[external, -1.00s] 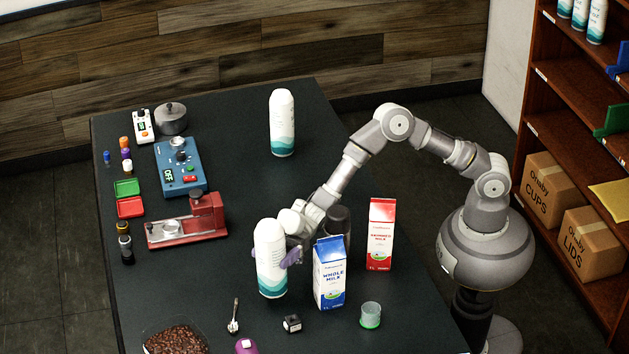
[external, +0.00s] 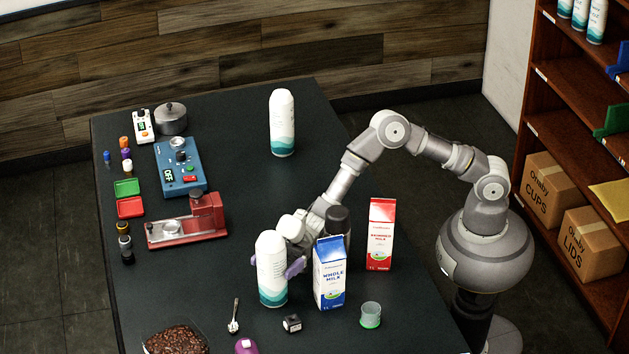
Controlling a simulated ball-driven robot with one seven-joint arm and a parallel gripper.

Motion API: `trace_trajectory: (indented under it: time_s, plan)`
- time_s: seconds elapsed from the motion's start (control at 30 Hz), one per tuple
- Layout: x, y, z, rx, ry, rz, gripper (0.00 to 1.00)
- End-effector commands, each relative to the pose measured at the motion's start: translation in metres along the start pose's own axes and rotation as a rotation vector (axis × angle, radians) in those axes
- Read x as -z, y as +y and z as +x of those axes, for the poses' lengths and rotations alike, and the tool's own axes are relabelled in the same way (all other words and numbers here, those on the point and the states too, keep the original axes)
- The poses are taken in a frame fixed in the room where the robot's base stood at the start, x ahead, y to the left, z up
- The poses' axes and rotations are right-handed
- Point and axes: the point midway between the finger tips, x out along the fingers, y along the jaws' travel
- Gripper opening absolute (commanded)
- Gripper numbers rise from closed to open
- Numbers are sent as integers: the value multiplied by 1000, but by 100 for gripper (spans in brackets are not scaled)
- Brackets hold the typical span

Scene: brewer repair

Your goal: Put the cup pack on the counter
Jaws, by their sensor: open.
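A cup pack (external: 272,270), a tall white cylinder with a teal wave at its base, stands upright on the dark counter (external: 230,270) at the front. My gripper (external: 276,262) is right behind it. Its purple fingers are open and show on either side of the pack; whether they touch it I cannot tell. A second, similar white and teal pack (external: 282,122) stands upright at the far side of the counter.
A blue whole milk carton (external: 329,274) stands close right of the near pack, a red carton (external: 381,235) further right. A green-based cup (external: 370,314), small black box (external: 292,323) and spoon (external: 233,317) lie in front. A red machine (external: 190,222) is left. The counter's middle is clear.

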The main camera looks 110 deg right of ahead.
Motion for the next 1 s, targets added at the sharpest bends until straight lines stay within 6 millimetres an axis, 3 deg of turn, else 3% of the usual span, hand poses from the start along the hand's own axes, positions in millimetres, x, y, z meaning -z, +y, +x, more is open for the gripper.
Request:
trace_trajectory:
  time_s: [0.2,0.3,0.5,1.0]
  plan:
    - [3,1,-47,-4,-4,2,100]
    - [31,0,-42,-1,1,-3,100]
    - [62,-1,-39,-2,0,-1,100]
    - [69,-1,-38,-2,-1,0,100]
